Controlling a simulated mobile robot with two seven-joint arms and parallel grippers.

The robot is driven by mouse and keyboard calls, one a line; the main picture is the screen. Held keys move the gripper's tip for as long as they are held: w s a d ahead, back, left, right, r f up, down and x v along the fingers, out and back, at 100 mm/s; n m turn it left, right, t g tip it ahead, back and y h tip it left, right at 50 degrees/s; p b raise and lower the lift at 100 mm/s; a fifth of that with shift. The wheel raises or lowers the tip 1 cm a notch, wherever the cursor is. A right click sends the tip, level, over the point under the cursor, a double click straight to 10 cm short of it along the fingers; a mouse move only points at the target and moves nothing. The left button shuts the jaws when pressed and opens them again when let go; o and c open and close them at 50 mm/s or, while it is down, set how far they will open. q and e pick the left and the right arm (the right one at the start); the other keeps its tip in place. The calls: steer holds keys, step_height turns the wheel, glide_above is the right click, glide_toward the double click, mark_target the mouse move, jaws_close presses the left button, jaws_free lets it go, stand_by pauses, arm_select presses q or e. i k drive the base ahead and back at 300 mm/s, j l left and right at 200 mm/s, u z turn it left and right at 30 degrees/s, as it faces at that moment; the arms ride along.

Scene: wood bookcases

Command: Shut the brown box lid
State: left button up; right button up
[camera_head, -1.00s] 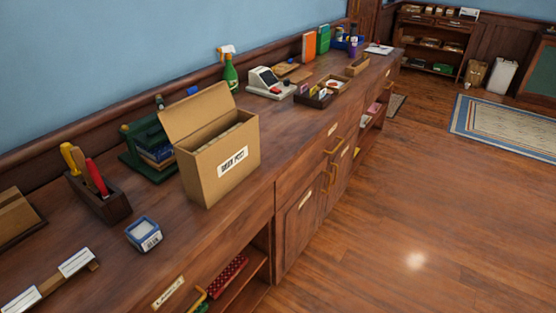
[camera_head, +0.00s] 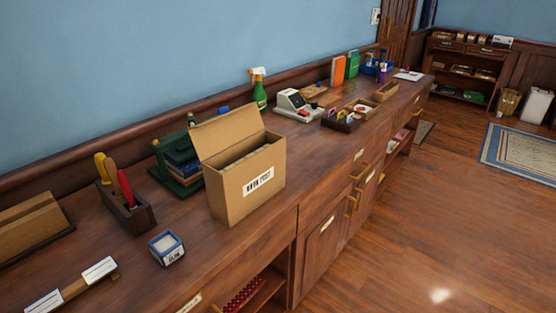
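The brown box (camera_head: 250,185) stands upright on the long wooden counter (camera_head: 190,258), with a white printed label on its front. Its lid (camera_head: 228,131) is open, raised and leaning back toward the wall. The tops of some contents show inside the box. Neither of my grippers is in view.
Left of the box are a small blue-edged container (camera_head: 167,248), a tool holder (camera_head: 128,210) and a green rack (camera_head: 180,165). Behind and right are a spray bottle (camera_head: 259,95), a white machine (camera_head: 297,104) and a divided tray (camera_head: 340,123).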

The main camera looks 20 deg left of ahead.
mark_target(208, 138)
steer(key=i+l, duration=0.3)
steer(key=i, duration=0.2)
steer(key=i+l+u, duration=0.1)
steer(key=i+l, duration=0.25)
steer(key=i, duration=0.15)
steer(key=i+l+u, duration=0.1)
steer(key=u, duration=1.55)
steer(key=l+u, duration=0.35)
steer(key=k+l+u, duration=0.15)
steer(key=u, duration=0.15)
